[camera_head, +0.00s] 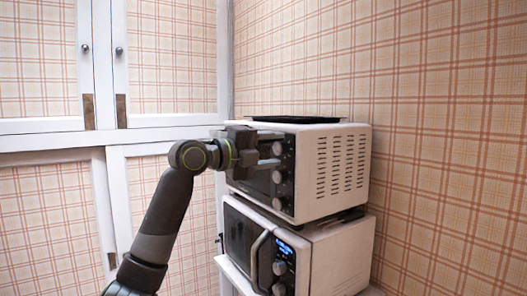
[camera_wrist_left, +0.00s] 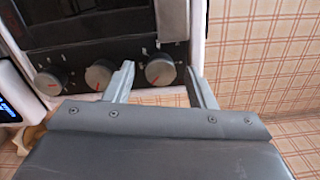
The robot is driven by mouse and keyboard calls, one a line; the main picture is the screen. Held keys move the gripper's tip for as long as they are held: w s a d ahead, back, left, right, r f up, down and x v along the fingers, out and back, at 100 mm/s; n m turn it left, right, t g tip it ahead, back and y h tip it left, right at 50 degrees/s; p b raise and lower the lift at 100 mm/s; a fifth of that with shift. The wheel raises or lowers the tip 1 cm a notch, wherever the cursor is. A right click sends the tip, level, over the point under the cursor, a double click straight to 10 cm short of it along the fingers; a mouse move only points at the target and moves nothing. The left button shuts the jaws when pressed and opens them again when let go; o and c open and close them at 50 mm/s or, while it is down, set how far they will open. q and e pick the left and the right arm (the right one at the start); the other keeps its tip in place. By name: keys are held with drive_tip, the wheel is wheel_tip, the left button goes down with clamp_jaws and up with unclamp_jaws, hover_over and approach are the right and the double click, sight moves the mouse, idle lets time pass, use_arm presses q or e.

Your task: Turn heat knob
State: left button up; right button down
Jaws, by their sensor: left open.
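An upper white oven (camera_head: 325,178) has a dark front panel with three round knobs in a column. The top knob (camera_head: 277,149) has a grey face, and it shows with a red mark in the left wrist view (camera_wrist_left: 160,71). The middle knob (camera_head: 277,177) also shows in the left wrist view (camera_wrist_left: 98,75), as does the lowest knob (camera_wrist_left: 48,82). Labels are too small to tell which is the heat knob. My left gripper (camera_head: 270,149) is open, its fingers on either side of the top knob. Contact cannot be told. My right gripper is not in view.
A lower microwave (camera_head: 338,262) with a curved handle (camera_head: 257,260) and a blue display (camera_head: 284,248) stands under the oven. A dark flat tray (camera_head: 295,119) lies on top of the oven. White-framed plaid cabinet doors (camera_head: 172,60) stand to the left.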

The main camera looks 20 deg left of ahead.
use_arm(q)
drive_tip(key=b+v, duration=0.6)
drive_tip(key=v, duration=1.1)
drive_tip(key=shift+b, duration=0.3)
drive_tip(key=shift+s+a, duration=0.15)
drive_tip(key=shift+f, duration=0.1)
